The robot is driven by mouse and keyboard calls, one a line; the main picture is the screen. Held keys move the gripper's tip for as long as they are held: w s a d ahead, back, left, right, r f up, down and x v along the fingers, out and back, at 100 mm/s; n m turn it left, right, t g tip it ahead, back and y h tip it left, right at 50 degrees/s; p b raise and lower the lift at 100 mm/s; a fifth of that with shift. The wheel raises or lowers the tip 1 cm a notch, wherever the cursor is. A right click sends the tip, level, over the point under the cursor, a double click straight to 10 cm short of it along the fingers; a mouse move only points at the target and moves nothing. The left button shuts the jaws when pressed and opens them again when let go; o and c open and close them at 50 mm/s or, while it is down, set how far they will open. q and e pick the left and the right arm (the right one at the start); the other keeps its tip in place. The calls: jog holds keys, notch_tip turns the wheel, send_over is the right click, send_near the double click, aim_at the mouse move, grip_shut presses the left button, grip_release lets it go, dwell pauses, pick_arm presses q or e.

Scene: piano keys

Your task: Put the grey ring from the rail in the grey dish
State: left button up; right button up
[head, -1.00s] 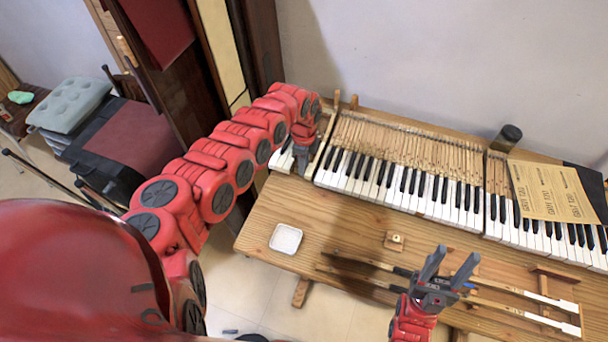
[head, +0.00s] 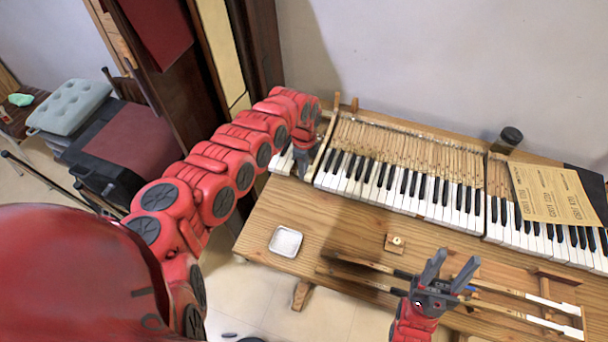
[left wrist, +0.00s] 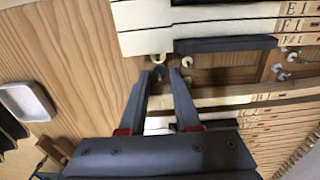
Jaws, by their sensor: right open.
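In the left wrist view a small dark grey ring-like piece (left wrist: 160,71) shows just beyond the gap between my left fingertips, beside a pale ring (left wrist: 157,57). It is small, and I cannot tell whether it touches a finger. My left gripper (left wrist: 161,74) is open, its fingers apart; in the head view it points down at the left end of the keyboard (head: 304,172), where the rings are hidden. A shallow, pale square dish (head: 285,241) sits on the bench and looks empty; it also shows in the left wrist view (left wrist: 27,101). My right gripper (head: 450,270) is open and empty.
Piano keys (head: 400,189) run along the back of the wooden bench (head: 330,222). Loose long keys (head: 515,315) lie near my right gripper. A small wooden block (head: 395,243) stands right of the dish. Printed paper (head: 552,193) and a dark jar (head: 508,139) are at the right.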

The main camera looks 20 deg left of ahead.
pick_arm(q)
jog(key=shift+f, duration=0.45)
dwell(0.3)
jog(key=c, duration=0.3)
